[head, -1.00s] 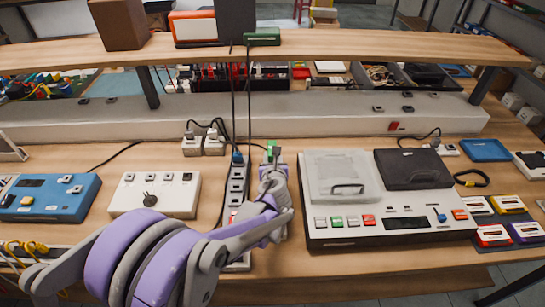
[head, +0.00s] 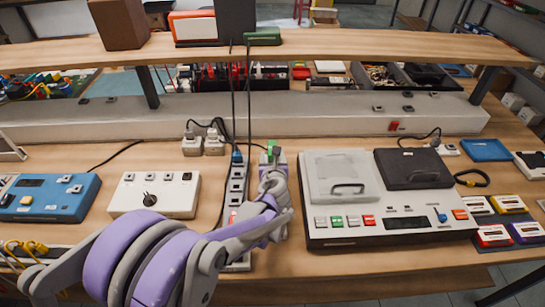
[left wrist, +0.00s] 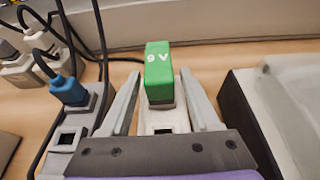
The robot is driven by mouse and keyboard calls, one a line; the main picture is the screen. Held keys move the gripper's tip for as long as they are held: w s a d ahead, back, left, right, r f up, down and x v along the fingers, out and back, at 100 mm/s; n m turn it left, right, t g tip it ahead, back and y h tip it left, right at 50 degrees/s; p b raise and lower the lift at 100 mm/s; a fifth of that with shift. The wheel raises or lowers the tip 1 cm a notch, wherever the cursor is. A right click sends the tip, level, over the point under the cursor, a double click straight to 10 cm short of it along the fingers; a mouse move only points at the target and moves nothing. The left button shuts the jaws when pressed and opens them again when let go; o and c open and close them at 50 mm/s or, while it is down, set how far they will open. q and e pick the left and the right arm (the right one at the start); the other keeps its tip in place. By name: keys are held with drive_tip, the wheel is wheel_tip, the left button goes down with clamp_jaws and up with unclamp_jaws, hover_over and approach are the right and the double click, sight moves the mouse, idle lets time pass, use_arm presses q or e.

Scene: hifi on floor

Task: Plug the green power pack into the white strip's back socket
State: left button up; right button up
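The green power pack (left wrist: 158,72) stands upright at the back end of the white strip (left wrist: 163,118). Its dark lower part meets the strip, but I cannot tell whether it is fully seated. An empty socket (left wrist: 163,131) shows in front of it. The pack also shows in the head view (head: 271,146), partly hidden by my gripper. My left gripper (left wrist: 160,80) is open, one finger on each side of the pack, with small gaps showing. It also shows in the head view (head: 272,160), just in front of the pack. My right gripper is not in view.
A grey strip (left wrist: 68,143) with a blue plug (left wrist: 70,85) stands close left of my left finger. Black cables rise behind it. The recorder deck (head: 385,232) is close on the right. A shelf (head: 350,43) spans the bench behind.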

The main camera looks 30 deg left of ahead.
use_arm(q)
drive_tip(key=shift+o, duration=0.4)
drive_tip(key=p+v, duration=0.1)
drive_tip(key=v, duration=0.9)
drive_tip(key=shift+s+d+r, duration=0.1)
drive_tip(key=shift+s+d, duration=0.05)
drive_tip(key=shift+s, duration=0.1)
wheel_tip(320, 180, up, 6)
drive_tip(key=p, duration=0.4)
drive_tip(key=shift+p, duration=0.3)
drive_tip(key=shift+s, duration=0.1)
